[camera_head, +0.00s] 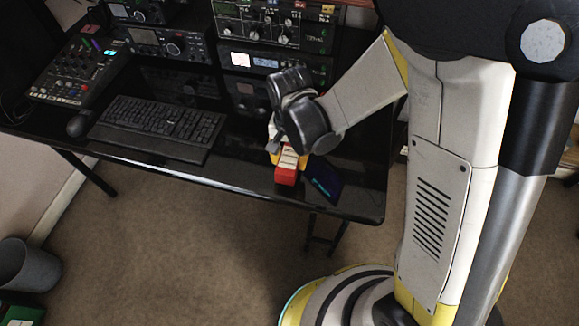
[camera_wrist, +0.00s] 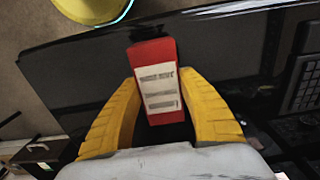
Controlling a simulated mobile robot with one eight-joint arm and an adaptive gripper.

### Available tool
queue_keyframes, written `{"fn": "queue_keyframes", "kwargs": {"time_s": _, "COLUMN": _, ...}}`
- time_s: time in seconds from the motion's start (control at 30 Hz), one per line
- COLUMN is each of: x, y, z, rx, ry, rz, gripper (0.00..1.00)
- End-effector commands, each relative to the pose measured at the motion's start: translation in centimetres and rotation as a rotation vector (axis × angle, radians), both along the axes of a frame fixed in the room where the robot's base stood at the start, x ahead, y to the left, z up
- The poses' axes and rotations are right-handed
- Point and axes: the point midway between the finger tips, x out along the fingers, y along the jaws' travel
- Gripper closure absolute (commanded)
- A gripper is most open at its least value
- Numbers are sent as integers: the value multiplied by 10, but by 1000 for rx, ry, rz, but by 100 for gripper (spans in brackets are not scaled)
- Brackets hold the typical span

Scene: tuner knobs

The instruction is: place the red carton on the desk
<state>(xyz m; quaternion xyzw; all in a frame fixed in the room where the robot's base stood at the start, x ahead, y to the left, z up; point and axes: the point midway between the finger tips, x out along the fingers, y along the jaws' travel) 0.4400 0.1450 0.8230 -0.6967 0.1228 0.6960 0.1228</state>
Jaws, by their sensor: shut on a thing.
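The red carton (camera_wrist: 152,55) with a white printed label lies between the two yellow fingers of my gripper (camera_wrist: 155,85) in the wrist view. My gripper is shut on it. In the head view the red end of the carton (camera_head: 286,176) shows below my gripper (camera_head: 284,150), over the black desk (camera_head: 240,179) near its front edge. I cannot tell whether the carton touches the desk top.
A keyboard (camera_head: 158,125) and a mouse (camera_head: 80,123) lie on the left of the desk. A dark blue flat item (camera_head: 325,181) lies right of the carton. Radio units (camera_head: 272,65) stand along the back. The desk between keyboard and carton is clear.

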Motion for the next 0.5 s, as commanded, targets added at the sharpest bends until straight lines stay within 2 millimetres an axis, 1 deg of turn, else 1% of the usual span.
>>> {"fn": "queue_keyframes", "kwargs": {"time_s": 0.03, "x": 0, "y": 0, "z": -12, "rx": 0, "ry": 0, "rz": 0, "gripper": 89}}
{"fn": "queue_keyframes", "kwargs": {"time_s": 0.1, "x": 1, "y": 0, "z": -24, "rx": 0, "ry": 0, "rz": 0, "gripper": 89}}
{"fn": "queue_keyframes", "kwargs": {"time_s": 0.17, "x": 0, "y": 0, "z": -31, "rx": 0, "ry": 0, "rz": 0, "gripper": 89}}
{"fn": "queue_keyframes", "kwargs": {"time_s": 0.4, "x": 0, "y": 0, "z": -30, "rx": 0, "ry": 0, "rz": 1, "gripper": 89}}
{"fn": "queue_keyframes", "kwargs": {"time_s": 0.5, "x": 0, "y": 0, "z": -33, "rx": 0, "ry": 0, "rz": 1, "gripper": 89}}
